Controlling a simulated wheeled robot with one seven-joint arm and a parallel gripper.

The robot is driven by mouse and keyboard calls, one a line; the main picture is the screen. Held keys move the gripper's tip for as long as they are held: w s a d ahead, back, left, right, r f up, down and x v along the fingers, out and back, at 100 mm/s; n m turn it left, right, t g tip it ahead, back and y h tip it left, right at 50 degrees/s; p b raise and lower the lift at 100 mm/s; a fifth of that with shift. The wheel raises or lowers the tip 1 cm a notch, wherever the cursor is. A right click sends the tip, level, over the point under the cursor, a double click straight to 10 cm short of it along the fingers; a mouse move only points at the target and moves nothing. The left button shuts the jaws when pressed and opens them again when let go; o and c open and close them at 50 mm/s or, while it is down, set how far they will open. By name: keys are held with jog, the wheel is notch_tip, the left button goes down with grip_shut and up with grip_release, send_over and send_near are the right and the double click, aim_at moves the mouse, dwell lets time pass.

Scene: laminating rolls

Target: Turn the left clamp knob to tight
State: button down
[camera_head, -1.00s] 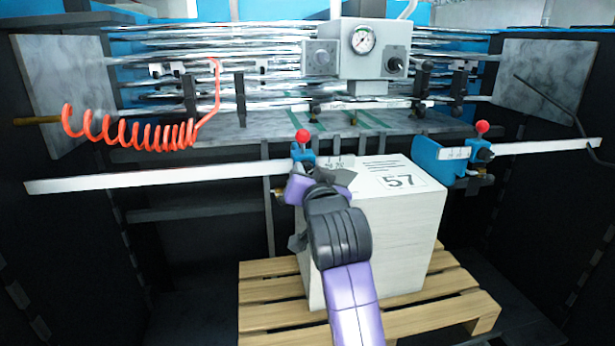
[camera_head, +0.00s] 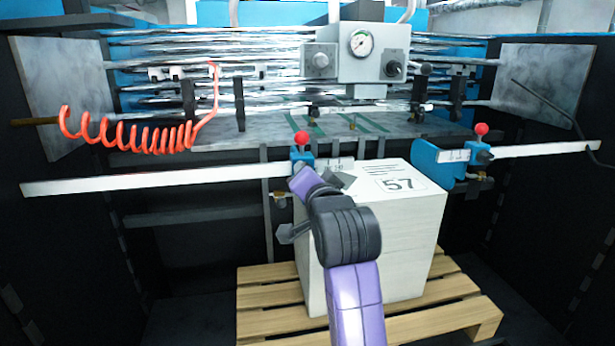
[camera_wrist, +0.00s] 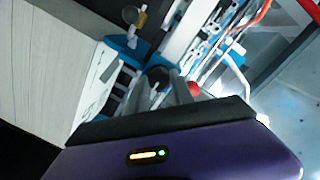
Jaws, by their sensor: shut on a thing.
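The left clamp (camera_head: 302,157) is a blue block with an upright red-ball-topped stem (camera_head: 301,137), set on the white rail above the paper stack. My gripper (camera_wrist: 165,82) is at this clamp. A brass fitting (camera_wrist: 139,18) shows beyond the clamp.
The paper stack (camera_head: 372,240) marked 57 stands on a wooden pallet (camera_head: 262,303) close below my gripper. The right clamp (camera_head: 478,153) has its own red ball. A coiled red hose (camera_head: 130,135) hangs left, and a gauge box (camera_head: 365,60) is behind.

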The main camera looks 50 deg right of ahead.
jog(key=c, duration=1.1)
grip_release()
jog(key=v, duration=0.7)
jog(key=shift+s+a+b, duration=0.2)
jog(key=shift+s+b, duration=0.1)
jog(key=shift+s, duration=0.05)
